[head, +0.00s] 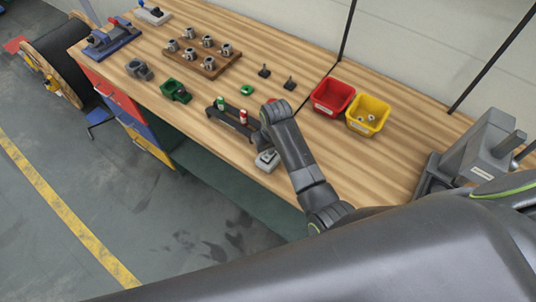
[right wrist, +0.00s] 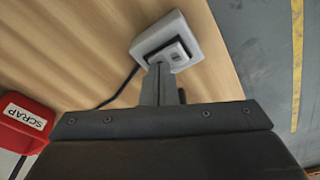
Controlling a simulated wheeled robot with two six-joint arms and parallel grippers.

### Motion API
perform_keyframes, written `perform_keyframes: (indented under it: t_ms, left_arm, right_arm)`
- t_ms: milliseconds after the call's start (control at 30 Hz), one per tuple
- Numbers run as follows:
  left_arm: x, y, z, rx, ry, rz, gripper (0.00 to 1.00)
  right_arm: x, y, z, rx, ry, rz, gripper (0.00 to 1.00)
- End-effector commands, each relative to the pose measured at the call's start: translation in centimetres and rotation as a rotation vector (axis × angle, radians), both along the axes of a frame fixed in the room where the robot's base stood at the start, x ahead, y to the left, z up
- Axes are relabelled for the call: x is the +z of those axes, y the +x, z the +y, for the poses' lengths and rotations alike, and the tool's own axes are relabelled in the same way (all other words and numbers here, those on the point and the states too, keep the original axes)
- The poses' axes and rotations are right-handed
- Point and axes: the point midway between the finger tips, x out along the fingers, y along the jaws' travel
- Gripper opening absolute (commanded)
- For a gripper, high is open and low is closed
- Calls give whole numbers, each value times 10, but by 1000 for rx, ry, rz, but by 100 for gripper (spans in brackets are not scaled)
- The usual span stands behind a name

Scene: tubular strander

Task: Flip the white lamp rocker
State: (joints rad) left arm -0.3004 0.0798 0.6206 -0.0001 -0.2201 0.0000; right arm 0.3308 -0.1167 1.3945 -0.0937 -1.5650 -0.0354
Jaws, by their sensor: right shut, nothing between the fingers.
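The white lamp rocker (right wrist: 176,50) sits in a pale square switch box (right wrist: 181,21) on the wooden bench, near its front edge. The box also shows in the head view (head: 267,161), partly behind my right arm. My right gripper (right wrist: 160,68) is shut and empty. Its fingertips are at the near left end of the rocker in the right wrist view; I cannot tell whether they touch it. In the head view my right gripper is mostly hidden by its own arm. My left gripper is not in view.
A dark cable (right wrist: 117,91) runs from the box. A black rack (head: 233,121) with small red and green items stands beside my right arm. A red bin (head: 332,96) marked SCRAP and a yellow bin (head: 367,115) stand to the right. Grey equipment (head: 480,150) is further right.

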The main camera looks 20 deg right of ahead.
Motion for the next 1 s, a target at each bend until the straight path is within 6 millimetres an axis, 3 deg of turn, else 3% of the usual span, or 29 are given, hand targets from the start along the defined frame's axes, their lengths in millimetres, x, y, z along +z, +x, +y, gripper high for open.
perform_keyframes:
  t_ms: [300,1000]
  left_arm:
    - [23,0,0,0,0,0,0]
    - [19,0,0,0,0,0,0]
  right_arm:
    - [27,0,0,0,1,1,0]
    - [70,0,0,0,0,1,0]
